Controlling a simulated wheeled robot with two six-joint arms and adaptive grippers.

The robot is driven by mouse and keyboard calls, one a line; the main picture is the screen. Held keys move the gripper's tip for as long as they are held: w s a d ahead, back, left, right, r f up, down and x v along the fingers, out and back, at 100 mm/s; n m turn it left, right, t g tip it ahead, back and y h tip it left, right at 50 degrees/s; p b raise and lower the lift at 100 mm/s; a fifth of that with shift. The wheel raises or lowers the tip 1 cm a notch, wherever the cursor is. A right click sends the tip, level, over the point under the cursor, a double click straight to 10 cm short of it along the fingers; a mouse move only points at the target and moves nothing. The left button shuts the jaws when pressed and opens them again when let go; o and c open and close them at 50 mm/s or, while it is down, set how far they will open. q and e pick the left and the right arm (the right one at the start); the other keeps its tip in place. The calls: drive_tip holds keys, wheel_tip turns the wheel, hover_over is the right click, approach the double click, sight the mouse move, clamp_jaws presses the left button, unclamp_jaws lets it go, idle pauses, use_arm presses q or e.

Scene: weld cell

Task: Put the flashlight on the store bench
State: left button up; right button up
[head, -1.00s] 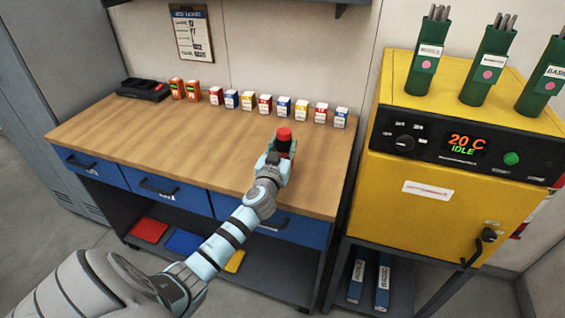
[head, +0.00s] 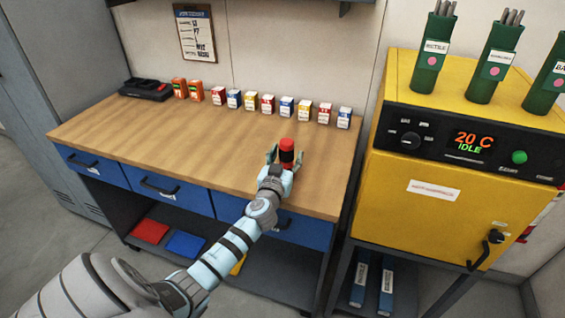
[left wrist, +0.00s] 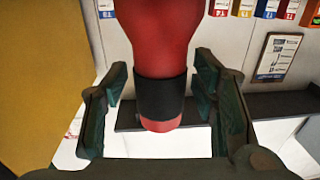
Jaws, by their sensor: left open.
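The flashlight (head: 287,147), red with a black band, stands upright on the wooden top of the store bench (head: 190,140), near its right end. Its lower end is hidden behind my left gripper (head: 285,160). In the left wrist view the flashlight (left wrist: 158,50) shows large and upside down between the two spread fingers of my left gripper (left wrist: 160,85). A gap shows on each side of it, so the gripper is open around it. My right gripper is not in view.
Several small labelled boxes (head: 267,104) line the back of the bench, with two orange packs (head: 187,89) and a black charger (head: 146,90) at left. A yellow oven (head: 440,210) stands close on the right. The bench's left and middle are clear.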

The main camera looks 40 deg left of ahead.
use_arm(q)
drive_tip(key=v, duration=1.1)
drive_tip(key=shift+s+b, duration=0.3)
drive_tip(key=shift+b, duration=0.05)
